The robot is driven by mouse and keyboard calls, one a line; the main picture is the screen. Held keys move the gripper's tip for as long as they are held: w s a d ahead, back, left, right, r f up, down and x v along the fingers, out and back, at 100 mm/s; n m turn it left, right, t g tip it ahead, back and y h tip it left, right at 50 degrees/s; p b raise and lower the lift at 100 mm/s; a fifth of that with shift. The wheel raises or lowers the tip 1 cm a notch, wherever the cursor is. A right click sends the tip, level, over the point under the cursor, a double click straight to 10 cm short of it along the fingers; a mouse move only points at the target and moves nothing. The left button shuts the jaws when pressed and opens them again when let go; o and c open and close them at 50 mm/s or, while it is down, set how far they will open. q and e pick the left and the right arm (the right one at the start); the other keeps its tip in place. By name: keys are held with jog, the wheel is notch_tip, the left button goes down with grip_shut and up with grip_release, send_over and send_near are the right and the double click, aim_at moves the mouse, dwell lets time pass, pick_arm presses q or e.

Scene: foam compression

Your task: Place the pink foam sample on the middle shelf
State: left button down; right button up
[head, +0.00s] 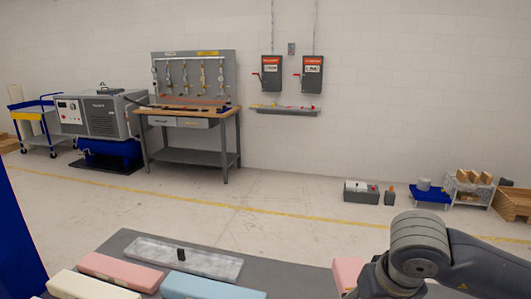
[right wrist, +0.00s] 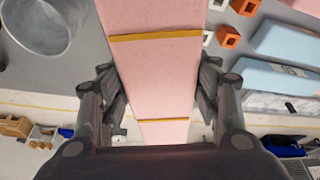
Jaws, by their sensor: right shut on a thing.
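The pink foam sample (right wrist: 155,80) is a long pink block with yellow bands across it. In the right wrist view it runs between the two fingers of my right gripper (right wrist: 155,110), which is shut on it. In the head view a pink piece (head: 347,271) shows beside my right wrist, whose fingers are mostly hidden there. Another pink block (head: 121,271) lies on the grey table at the lower left. My left gripper is not in view. I cannot make out the middle shelf in these frames.
A cream block (head: 88,286), a blue block (head: 210,287) and a grey plate with a black knob (head: 205,262) lie near the pink block on the table (head: 285,270). A grey cylinder (right wrist: 42,25) and orange cubes (right wrist: 228,36) show in the right wrist view.

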notch_tip(320, 180, up, 2)
jog(key=shift+r, duration=0.25)
jog(key=shift+f, duration=0.4)
notch_tip(320, 180, down, 5)
jog(key=shift+f+b, duration=0.1)
jog(key=shift+b, duration=0.4)
notch_tip(320, 180, up, 6)
jog(key=shift+r+p, duration=0.1)
jog(key=shift+p, duration=0.55)
notch_tip(320, 180, down, 7)
jog(key=shift+r+b, duration=0.1)
jog(key=shift+b, duration=0.6)
notch_tip(320, 180, up, 7)
jog(key=shift+p, duration=0.75)
notch_tip(320, 180, down, 7)
jog(key=shift+w+d+f+b, duration=0.1)
jog(key=shift+d+b, duration=0.05)
jog(key=shift+b, duration=0.75)
jog(key=w+d+f+m+b, duration=0.2)
jog(key=w+d+f+m, duration=0.15)
jog(key=d, duration=0.25)
jog(key=shift+n+h, duration=0.25)
jog(key=shift+h, duration=0.15)
notch_tip(320, 180, down, 9)
jog(key=p, duration=0.2)
jog(key=shift+d+f+p, duration=0.1)
jog(key=shift+f+p, duration=0.1)
jog(key=shift+p, duration=0.15)
jog(key=shift+w, duration=0.1)
